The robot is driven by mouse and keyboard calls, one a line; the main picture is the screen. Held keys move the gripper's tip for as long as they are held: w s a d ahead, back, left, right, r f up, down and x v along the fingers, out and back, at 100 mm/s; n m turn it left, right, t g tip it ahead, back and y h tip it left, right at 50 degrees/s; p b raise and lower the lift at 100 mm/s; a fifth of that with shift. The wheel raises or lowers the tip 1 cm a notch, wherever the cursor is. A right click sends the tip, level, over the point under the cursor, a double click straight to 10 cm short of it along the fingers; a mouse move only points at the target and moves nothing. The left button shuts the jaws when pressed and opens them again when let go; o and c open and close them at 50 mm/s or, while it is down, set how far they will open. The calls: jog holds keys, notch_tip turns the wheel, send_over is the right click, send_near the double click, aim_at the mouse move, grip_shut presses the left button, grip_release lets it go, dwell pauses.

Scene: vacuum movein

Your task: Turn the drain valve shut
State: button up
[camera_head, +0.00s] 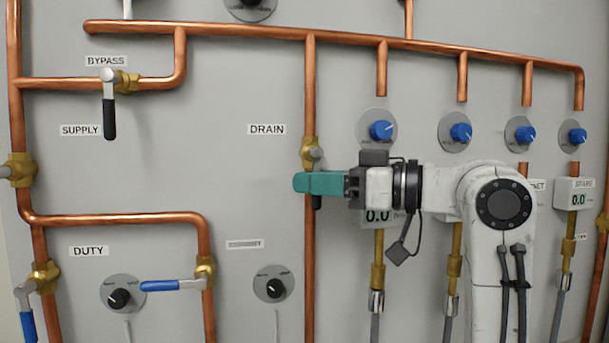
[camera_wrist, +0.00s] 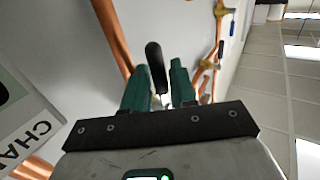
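The drain valve (camera_head: 309,146) is a brass body on a vertical copper pipe beside the DRAIN label (camera_head: 267,130). Its lever hangs down along the pipe. The grey upper part of the lever (camera_head: 316,156) shows above my gripper and a bit of its black grip shows below. My gripper (camera_head: 300,182) has teal fingers and covers the middle of the lever. In the wrist view, the black grip (camera_wrist: 155,66) stands between the two teal fingers of my gripper (camera_wrist: 160,84). Gaps show on both sides of it, so the gripper looks open around the lever.
Other levers are close by: the black-handled supply lever (camera_head: 109,110) and a blue lever (camera_head: 172,285). Blue knobs (camera_head: 381,130) and a gauge box (camera_head: 380,217) are right of the drain pipe. The panel left of the drain lever is bare.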

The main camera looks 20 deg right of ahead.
jog(key=shift+x, duration=1.05)
grip_shut()
